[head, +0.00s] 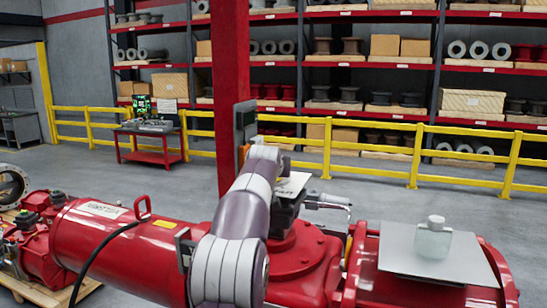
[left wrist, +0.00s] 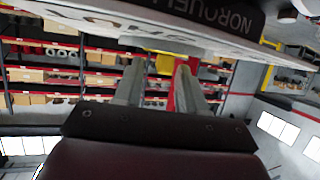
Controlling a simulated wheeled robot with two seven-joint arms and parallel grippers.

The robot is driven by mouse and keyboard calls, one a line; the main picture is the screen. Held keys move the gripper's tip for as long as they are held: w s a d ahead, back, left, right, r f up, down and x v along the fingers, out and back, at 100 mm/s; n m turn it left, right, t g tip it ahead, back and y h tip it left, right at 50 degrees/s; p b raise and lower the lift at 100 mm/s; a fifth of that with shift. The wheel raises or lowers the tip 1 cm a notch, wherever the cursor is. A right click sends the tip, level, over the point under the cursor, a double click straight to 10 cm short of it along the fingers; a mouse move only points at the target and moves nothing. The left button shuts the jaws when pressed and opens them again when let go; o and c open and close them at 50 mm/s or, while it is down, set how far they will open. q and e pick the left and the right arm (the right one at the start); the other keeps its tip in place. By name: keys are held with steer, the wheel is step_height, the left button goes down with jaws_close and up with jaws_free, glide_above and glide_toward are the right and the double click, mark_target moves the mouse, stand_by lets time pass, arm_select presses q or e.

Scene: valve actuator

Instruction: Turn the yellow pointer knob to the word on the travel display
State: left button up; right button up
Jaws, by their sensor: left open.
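In the left wrist view my left gripper (left wrist: 160,82) is open, its two grey fingers apart with nothing seen held. A pale plate (left wrist: 215,38) with large, partly cut-off letters and a dark strip reading "NORQUE…" (left wrist: 236,18) cross the top, close to the fingers. A small yellow patch (left wrist: 165,63) shows between the fingers; I cannot tell whether it is the pointer knob or a railing. In the head view my purple-grey arm hides its gripper and part of the red actuator (head: 110,245). A pale plate on a dark box (head: 291,187) shows behind the arm. I cannot make out the travel display.
A red post (head: 230,80) stands behind my arm. Behind are yellow railings (head: 375,150), loaded shelves and a red bench (head: 150,145) with a green-lit screen (head: 141,104).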

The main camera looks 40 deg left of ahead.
arm_select(q)
steer(key=shift+p+x, duration=0.3)
steer(key=shift+x, duration=0.7)
steer(key=shift+s+d+r, duration=0.1)
steer(key=shift+s+r, duration=0.15)
steer(key=shift+s, duration=0.25)
steer(key=shift+w+f, duration=0.1)
steer(key=shift+w, duration=0.05)
jaws_close()
arm_select(e)
steer(key=shift+s+r, duration=0.15)
steer(key=shift+r, duration=0.5)
arm_select(q)
steer(key=shift+f+n, duration=0.1)
steer(key=shift+n, duration=0.2)
steer(key=shift+n+g+y, duration=0.5)
steer(key=shift+g+y, duration=0.1)
steer(key=shift+y, duration=0.1)
arm_select(e)
steer(key=shift+f, duration=0.15)
